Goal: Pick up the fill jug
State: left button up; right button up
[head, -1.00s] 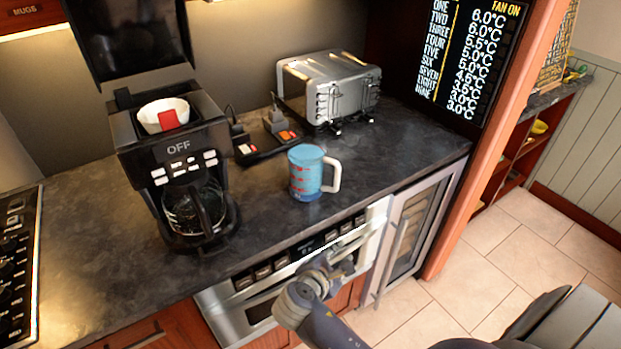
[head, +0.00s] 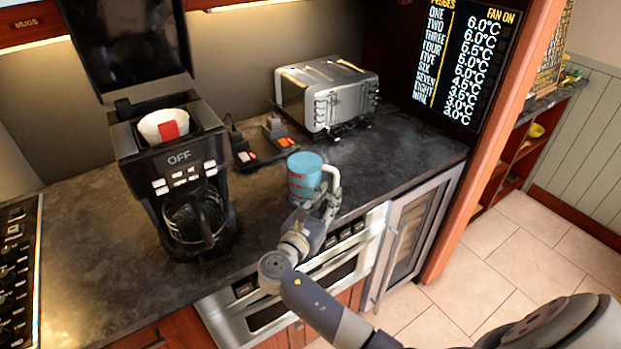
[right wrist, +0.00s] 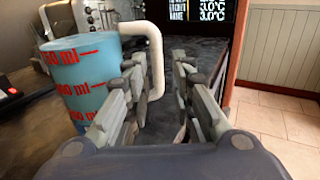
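The fill jug (head: 304,174) is a blue, see-through measuring jug with red marks and a white handle. It stands upright on the dark counter, between the coffee maker and the toaster. My right gripper (head: 328,195) is at the jug's handle side, in front of and partly over the handle. In the right wrist view the jug (right wrist: 82,78) is at the left, and its handle (right wrist: 155,62) reaches between the open fingers of my gripper (right wrist: 160,85), near the left finger. I cannot tell whether they touch. My left gripper is not in view.
A black coffee maker (head: 175,165) with a glass carafe stands left of the jug. A silver toaster (head: 328,92) stands behind it. Black scales or switches (head: 280,135) lie behind the jug. The counter (head: 400,145) is clear at the right.

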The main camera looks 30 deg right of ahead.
aim_at(334, 185)
jog(key=p+x, duration=0.1)
jog(key=x, duration=0.1)
jog(key=p+x, duration=0.1)
jog(key=x, duration=0.2)
jog(key=shift+w+r, duration=0.2)
jog(key=shift+w, duration=0.05)
jog(key=shift+w+d+f, duration=0.15)
jog(key=shift+w+d, duration=0.05)
jog(key=shift+d, duration=0.1)
jog(key=shift+s+a, duration=0.1)
grip_shut()
